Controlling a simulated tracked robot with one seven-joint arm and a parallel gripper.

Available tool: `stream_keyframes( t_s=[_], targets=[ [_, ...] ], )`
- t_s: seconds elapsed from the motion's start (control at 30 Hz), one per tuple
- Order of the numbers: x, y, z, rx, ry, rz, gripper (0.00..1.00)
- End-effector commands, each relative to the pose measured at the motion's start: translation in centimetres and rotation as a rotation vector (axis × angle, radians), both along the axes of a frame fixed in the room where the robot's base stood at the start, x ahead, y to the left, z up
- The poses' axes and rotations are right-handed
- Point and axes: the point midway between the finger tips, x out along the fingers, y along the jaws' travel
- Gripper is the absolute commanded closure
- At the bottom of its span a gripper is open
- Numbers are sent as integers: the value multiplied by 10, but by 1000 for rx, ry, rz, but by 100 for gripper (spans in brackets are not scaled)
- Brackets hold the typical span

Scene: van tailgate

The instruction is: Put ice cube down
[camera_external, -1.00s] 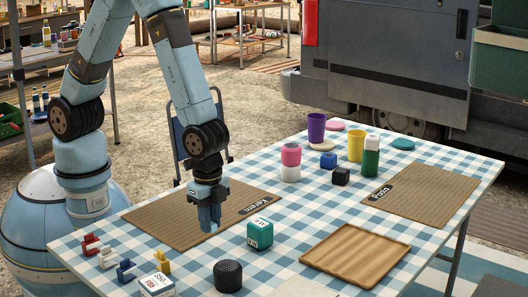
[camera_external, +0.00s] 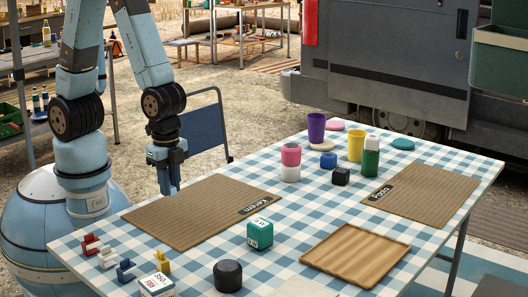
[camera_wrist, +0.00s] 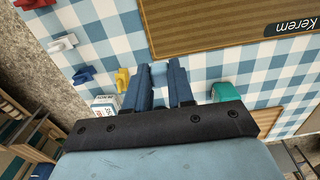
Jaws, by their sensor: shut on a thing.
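My gripper (camera_external: 168,188) hangs pointing down at the back left edge of the brown mat labelled Kerem (camera_external: 200,212). In the wrist view my gripper (camera_wrist: 160,72) has its two blue fingers close together around a small pale blue block, the ice cube (camera_wrist: 159,69). The ice cube is largely hidden between the fingers, and I cannot make it out in the external view. The Kerem mat (camera_wrist: 215,22) also shows ahead of the fingers in the wrist view. The height of the cube above the table is hard to tell.
A second labelled mat (camera_external: 425,195) and a wooden tray (camera_external: 355,255) lie on the checked table. Near the front are a teal cube (camera_external: 260,233), a black speaker (camera_external: 228,275), a white-and-teal box (camera_external: 157,285) and several small coloured clips. Cups and blocks stand at the back. The Kerem mat is bare.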

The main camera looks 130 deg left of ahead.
Motion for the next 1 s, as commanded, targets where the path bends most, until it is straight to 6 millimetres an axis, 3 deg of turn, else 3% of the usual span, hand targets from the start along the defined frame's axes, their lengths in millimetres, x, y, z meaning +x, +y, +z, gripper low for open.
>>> stream_keyframes(
  t_s=[0.3, 0.6, 0.87, 1.0],
  targets=[
    [17, -75, 21, 0, -2, 5, 100],
    [19, -138, 38, 0, 0, 20, 100],
    [20, -159, 43, 0, 0, 29, 100],
    [36, -163, 35, 0, 2, 30, 100]
  ],
)
